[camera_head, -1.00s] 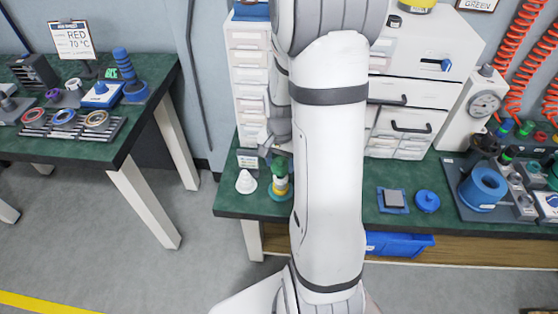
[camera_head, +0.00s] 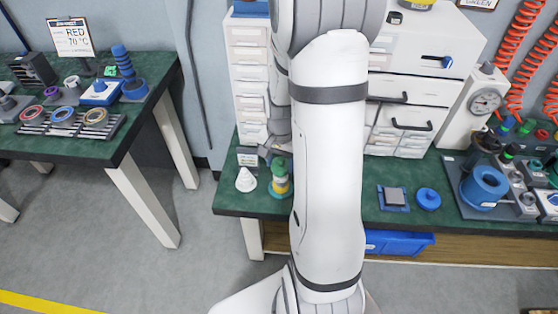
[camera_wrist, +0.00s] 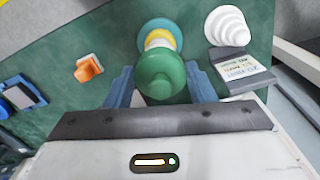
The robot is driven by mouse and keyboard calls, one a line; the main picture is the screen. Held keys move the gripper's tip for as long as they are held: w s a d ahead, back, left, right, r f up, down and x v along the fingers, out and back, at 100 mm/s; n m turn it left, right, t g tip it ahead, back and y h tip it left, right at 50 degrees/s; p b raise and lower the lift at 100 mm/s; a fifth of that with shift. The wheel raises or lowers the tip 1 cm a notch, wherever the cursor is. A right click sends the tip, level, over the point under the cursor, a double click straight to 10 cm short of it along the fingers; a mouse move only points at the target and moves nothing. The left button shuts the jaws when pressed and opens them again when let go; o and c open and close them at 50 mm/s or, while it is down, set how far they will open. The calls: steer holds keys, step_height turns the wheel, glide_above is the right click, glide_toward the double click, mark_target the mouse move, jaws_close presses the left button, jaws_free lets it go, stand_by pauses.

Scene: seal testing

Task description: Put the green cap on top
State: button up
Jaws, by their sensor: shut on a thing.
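The green cap (camera_wrist: 162,75) is between the two blue-grey fingers of my gripper (camera_wrist: 160,88) in the wrist view, and the gripper is shut on it. Beyond the cap, lined up with it, is a stack with a white part, a yellow ring (camera_wrist: 160,37) and a wider green part. In the head view the green cap (camera_head: 280,165) shows at the top of the stack, above a pale part and the yellow ring (camera_head: 280,187). I cannot tell whether the cap touches the stack. My arm hides part of the gripper in the head view.
A white stepped cone (camera_head: 246,180) stands just left of the stack, with a small label stand (camera_head: 247,157) behind it. An orange piece (camera_wrist: 88,68) lies on the other side in the wrist view. White drawers (camera_head: 250,80) stand behind. The bench's front edge is close.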

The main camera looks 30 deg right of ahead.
mark_target(280, 161)
steer(key=shift+f+b, duration=1.45)
steer(key=shift+f, duration=0.45)
steer(key=o, duration=1)
step_height(280, 161, up, 7)
steer(key=p, duration=0.5)
steer(key=shift+s+p, duration=0.1)
steer(key=shift+p, duration=0.2)
steer(key=shift+r, duration=0.2)
steer(key=s+a+r+n+t+p, duration=0.1)
steer(key=s+a+r+n+p, duration=0.1)
steer(key=r, duration=0.6)
steer(key=s+a+r+n+p, duration=0.3)
steer(key=s+a+r, duration=0.3)
steer(key=r, duration=0.2)
steer(key=s+a+r+n+t+p, duration=0.1)
steer(key=s+a+r+n+p, duration=0.2)
steer(key=r, duration=0.5)
steer(key=shift+s+a+r+n+t, duration=0.2)
steer(key=shift+a+n, duration=0.1)
steer(key=shift+n, duration=0.15)
steer(key=shift+s+a+r+n+t, duration=0.1)
steer(key=shift+s+a+n, duration=0.15)
steer(key=shift+n, duration=0.2)
